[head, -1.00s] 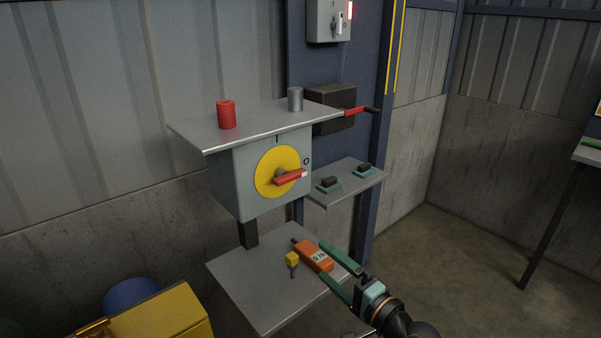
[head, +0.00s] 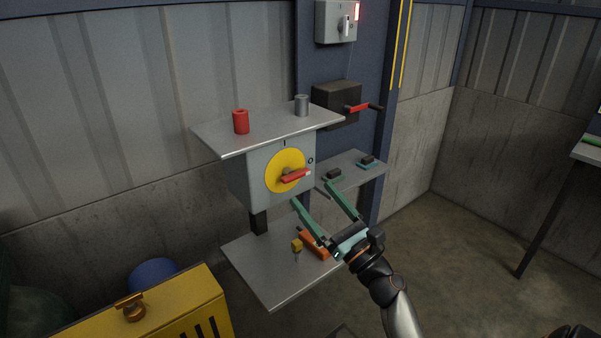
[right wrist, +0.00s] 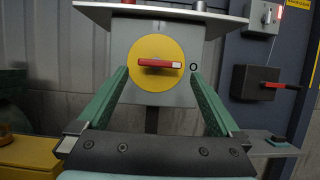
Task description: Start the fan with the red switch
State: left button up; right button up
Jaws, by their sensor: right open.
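The red switch (head: 295,176) is a red handle on a yellow disc (head: 279,161) on the front of a grey box (head: 256,178). Its pale tip points right, toward the O mark; the I mark is above the disc. In the right wrist view the red switch (right wrist: 157,63) lies level, framed between the green fingers. My right gripper (head: 324,192) is open and empty, below and to the right of the switch, apart from it. It also shows in the right wrist view (right wrist: 158,88). No fan shows. My left gripper is not in view.
A shelf (head: 215,139) above the box holds a red cylinder (head: 241,122) and a grey one (head: 301,106). A lower shelf (head: 262,280) holds an orange device (head: 312,245) and a yellow-headed item (head: 297,246). A dark box (head: 334,98) has another red-gripped lever (head: 358,107).

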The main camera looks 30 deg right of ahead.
aim_at(298, 177)
jog(key=p+x, duration=0.1)
jog(key=x, duration=0.5)
jog(key=shift+w, duration=0.15)
jog(key=c, duration=1.1)
